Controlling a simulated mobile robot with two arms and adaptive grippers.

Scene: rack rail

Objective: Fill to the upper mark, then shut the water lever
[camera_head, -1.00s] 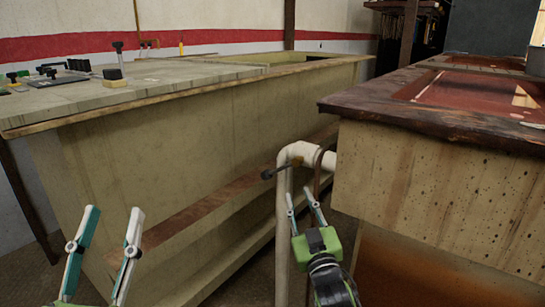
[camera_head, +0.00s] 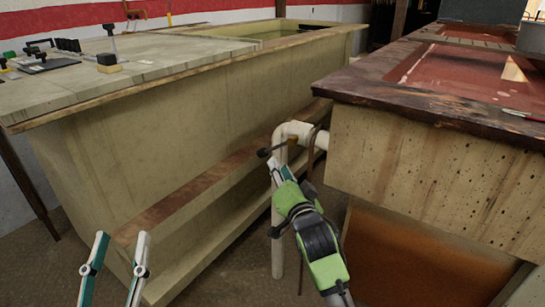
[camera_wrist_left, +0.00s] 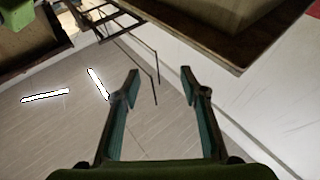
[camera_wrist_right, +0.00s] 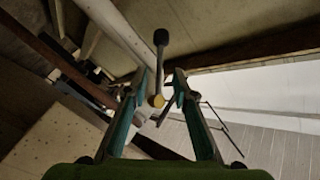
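The water lever (camera_head: 271,150) is a dark handle at the top bend of a white pipe (camera_head: 277,200) between the two benches. In the right wrist view the lever (camera_wrist_right: 160,65) has a black knob and a yellow hub. It shows between the fingers of my right gripper (camera_wrist_right: 160,80), which are apart; contact cannot be told. In the head view my right gripper (camera_head: 276,172) is just below the lever. My left gripper (camera_head: 122,240) is open and empty at the lower left. I cannot make out any water level or upper mark.
A long pale tank bench (camera_head: 150,130) with a low ledge (camera_head: 180,195) fills the left. Its opening (camera_head: 318,31) is at the far end. A spotted bench (camera_head: 420,190) with a red-bottomed basin (camera_head: 450,75) stands close on the right. Floor is free at the lower left.

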